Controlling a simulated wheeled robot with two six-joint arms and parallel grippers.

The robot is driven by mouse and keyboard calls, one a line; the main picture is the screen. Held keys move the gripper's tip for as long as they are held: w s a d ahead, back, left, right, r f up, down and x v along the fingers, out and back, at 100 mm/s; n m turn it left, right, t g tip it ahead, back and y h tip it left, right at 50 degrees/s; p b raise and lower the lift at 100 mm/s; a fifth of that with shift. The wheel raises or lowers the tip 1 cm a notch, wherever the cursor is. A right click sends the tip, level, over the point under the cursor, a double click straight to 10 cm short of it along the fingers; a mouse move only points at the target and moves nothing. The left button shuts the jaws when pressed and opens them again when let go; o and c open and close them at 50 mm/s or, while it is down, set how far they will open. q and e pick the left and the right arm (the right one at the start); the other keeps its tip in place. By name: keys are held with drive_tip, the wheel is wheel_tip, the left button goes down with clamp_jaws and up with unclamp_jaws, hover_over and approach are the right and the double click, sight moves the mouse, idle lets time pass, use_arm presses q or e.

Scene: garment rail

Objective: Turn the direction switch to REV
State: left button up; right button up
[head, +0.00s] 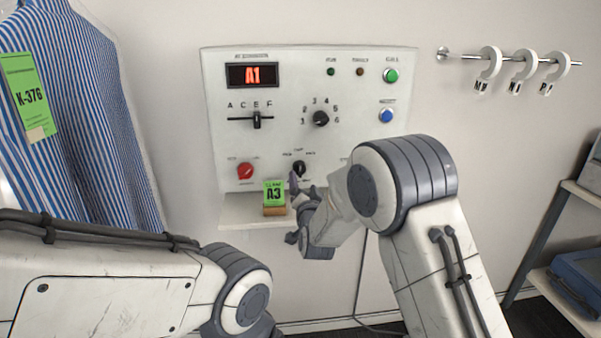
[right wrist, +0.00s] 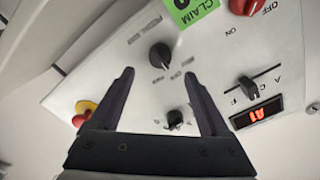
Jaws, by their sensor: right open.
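The direction switch seems to be the small black knob (head: 299,168) low on the white control panel (head: 225,110), with labels around it too small to read. In the right wrist view the black knob (right wrist: 160,55) lies just beyond and between the fingertips. I cannot tell its exact setting. My right gripper (head: 303,192) is open just below the knob in the head view; its two dark fingers also show in the right wrist view (right wrist: 159,76), apart, with nothing between the tips. My left arm comes in at lower left; its gripper is out of view.
The panel also bears a red display (head: 252,75) reading A1, a lever slider (head: 256,120), a numbered dial (head: 320,118), a red OFF/ON knob (head: 245,171) and green and blue buttons. A green A3 claim tag (head: 274,192) stands on the ledge beside my gripper. A striped shirt (head: 75,130) hangs at left.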

sight(300, 172)
drive_tip(key=w, duration=0.2)
drive_tip(key=w+p, duration=0.1)
drive_tip(key=w, duration=0.2)
drive_tip(key=w+a, duration=0.1)
drive_tip(key=w, duration=0.1)
drive_tip(key=shift+w, duration=0.15)
clamp_jaws()
